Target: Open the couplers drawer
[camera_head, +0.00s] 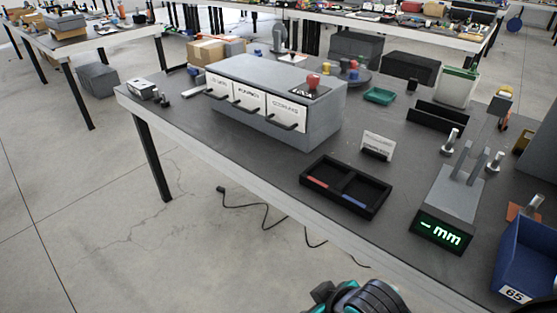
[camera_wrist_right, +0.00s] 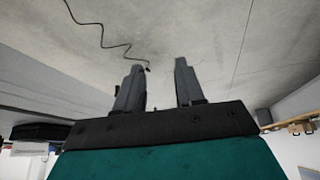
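A grey drawer cabinet (camera_head: 318,122) stands on the dark workbench, with three white-fronted drawers side by side, all shut. Each drawer has a dark bar handle. The labels are small and blurred; the right-hand drawer (camera_head: 286,109) seems to read couplers. My right gripper (camera_wrist_right: 160,65) shows in the right wrist view with its two fingers apart and nothing between them, over the concrete floor. In the head view a teal and black part of my arm shows at the bottom edge, well short of the cabinet. My left gripper is not in view.
On the bench (camera_head: 235,142) are a black two-part tray (camera_head: 318,201), a small white sign (camera_head: 378,145), a gauge with a green display (camera_head: 440,231) and a blue bin (camera_head: 525,262). A red-knobbed item (camera_head: 313,82) sits on the cabinet. A cable (camera_head: 262,212) lies on the floor.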

